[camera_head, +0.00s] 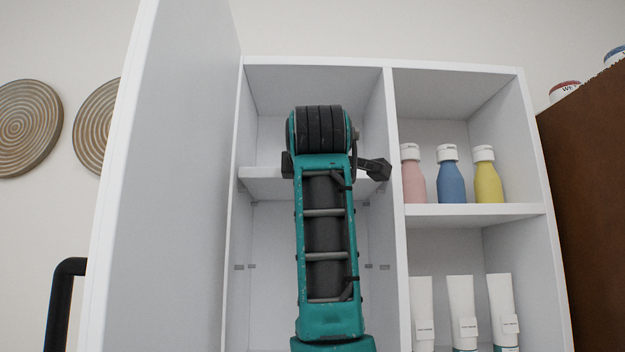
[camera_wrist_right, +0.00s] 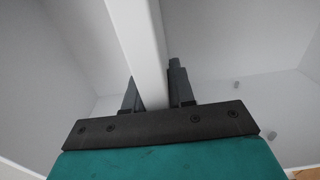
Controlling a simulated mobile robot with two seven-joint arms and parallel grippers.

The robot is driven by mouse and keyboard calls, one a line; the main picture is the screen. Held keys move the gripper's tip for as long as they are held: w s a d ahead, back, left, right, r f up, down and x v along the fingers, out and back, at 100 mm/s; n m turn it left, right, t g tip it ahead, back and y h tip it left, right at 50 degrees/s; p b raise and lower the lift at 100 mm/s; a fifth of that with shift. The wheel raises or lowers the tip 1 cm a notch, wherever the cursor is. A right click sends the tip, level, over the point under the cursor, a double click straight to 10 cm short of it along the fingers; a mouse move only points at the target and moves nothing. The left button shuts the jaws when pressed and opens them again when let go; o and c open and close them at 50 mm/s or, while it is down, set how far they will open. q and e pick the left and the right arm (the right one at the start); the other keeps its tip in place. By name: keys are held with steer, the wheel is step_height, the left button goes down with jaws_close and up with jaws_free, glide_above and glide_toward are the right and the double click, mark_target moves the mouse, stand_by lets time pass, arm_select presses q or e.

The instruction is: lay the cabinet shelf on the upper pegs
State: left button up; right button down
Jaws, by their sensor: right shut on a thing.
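The white cabinet shelf (camera_head: 262,182) is inside the left compartment of the open cabinet (camera_head: 318,67), roughly level and above the small lower pegs (camera_head: 245,267). My right arm stands in front and hides the middle of the shelf. My right gripper (camera_wrist_right: 152,88) is shut on the shelf, which also shows as a pale bar in the right wrist view (camera_wrist_right: 138,35). Small dots on a pale wall, perhaps pegs (camera_wrist_right: 270,135), show in that view. My left gripper is not in view.
The cabinet door (camera_head: 165,180) stands open at the left. A divider separates the right compartment, which holds pink, blue (camera_head: 451,178) and yellow bottles above white tubes (camera_head: 462,305). A brown cabinet (camera_head: 590,190) stands at the right.

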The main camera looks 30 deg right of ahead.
steer(key=shift+f+b, duration=0.4)
steer(key=shift+f, duration=0.05)
steer(key=c, duration=1)
jaws_free()
steer(key=shift+s, duration=0.1)
steer(key=shift+o, duration=0.7)
steer(key=shift+f, duration=0.1)
steer(key=b+v, duration=0.2)
steer(key=v, duration=1.1)
